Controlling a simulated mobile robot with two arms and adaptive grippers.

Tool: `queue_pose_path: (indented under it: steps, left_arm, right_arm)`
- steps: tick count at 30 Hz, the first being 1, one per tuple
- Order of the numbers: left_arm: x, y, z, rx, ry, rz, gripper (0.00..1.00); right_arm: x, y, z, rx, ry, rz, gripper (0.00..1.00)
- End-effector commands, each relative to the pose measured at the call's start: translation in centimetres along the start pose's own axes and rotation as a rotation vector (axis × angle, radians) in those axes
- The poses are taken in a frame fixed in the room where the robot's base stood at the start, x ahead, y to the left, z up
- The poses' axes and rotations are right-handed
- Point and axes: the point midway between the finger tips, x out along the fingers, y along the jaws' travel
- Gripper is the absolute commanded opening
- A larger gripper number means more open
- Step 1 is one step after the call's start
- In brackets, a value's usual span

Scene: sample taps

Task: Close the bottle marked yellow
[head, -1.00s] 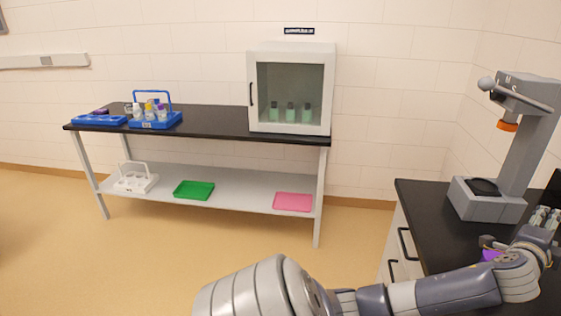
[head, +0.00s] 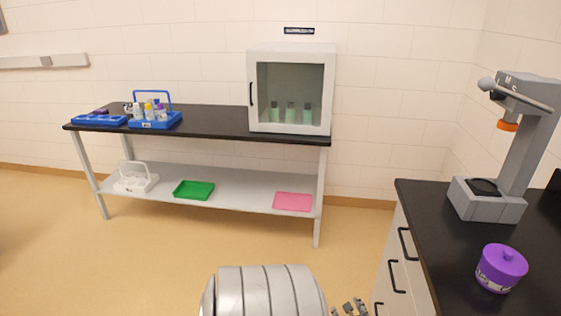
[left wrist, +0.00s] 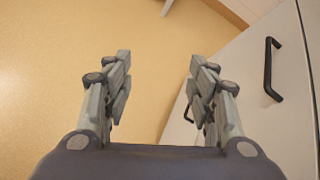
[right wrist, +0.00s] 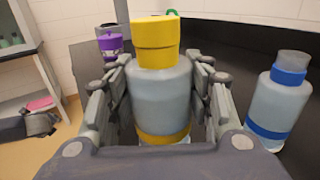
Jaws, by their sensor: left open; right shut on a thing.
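The yellow-marked bottle (right wrist: 160,100) is grey with a yellow band near its base. It stands upright between the fingers of my right gripper (right wrist: 161,66), which is shut on its body. A yellow cap (right wrist: 154,42) sits on its top; I cannot tell if it is fully tightened. My left gripper (left wrist: 157,65) is open and empty, beside the cabinet front; its fingertips show at the bottom edge of the head view (head: 350,307). My right gripper and the yellow-marked bottle are out of the head view.
A blue-banded bottle (right wrist: 280,95) with a blue collar stands right of the held one. A purple jar (head: 500,268) and a grey stand device (head: 500,150) are on the black bench. Drawer handles (head: 404,243) jut from the cabinet. A blue rack (head: 155,122) stands on the far table.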

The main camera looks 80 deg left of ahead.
Motion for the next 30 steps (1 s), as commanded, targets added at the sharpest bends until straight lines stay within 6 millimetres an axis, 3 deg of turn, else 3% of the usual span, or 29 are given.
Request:
queue_pose_path:
  steps: [1, 6, 9, 13, 18, 21, 24, 30]
  left_arm:
    - [0.3, 3.0, -3.6, -0.039, 0.082, 0.032, 0.52]
    - [-0.7, 12.4, -14.4, -0.26, 0.344, 0.168, 0.52]
    - [-2.7, 18.1, -19.8, -0.419, 0.466, 0.281, 0.52]
    - [-6.1, 25.1, -25.1, -0.642, 0.575, 0.447, 0.52]
    - [-10.3, 31.7, -29.2, -0.897, 0.636, 0.63, 0.52]
    - [-11.9, 34.0, -30.4, -1.0, 0.643, 0.701, 0.52]
    - [-12.9, 35.2, -30.9, -1.063, 0.644, 0.741, 0.52]
    - [-13.3, 35.7, -31.2, -1.091, 0.645, 0.757, 0.52]
  right_arm:
    - [0.0, 0.0, 0.1, -0.001, -0.002, 0.0, 0.0]
    - [0.0, 0.0, 0.1, -0.001, -0.002, 0.0, 0.0]
    - [0.0, 0.0, 0.1, 0.0, -0.002, 0.0, 0.0]
    - [0.0, 0.0, 0.1, 0.0, -0.002, 0.0, 0.0]
    - [0.0, 0.0, 0.1, 0.0, -0.002, 0.0, 0.0]
    - [0.0, 0.0, 0.1, 0.0, -0.002, 0.0, 0.0]
    - [0.0, 0.0, 0.1, 0.0, -0.002, 0.0, 0.0]
    - [0.0, 0.0, 0.1, -0.001, -0.002, 0.0, 0.0]
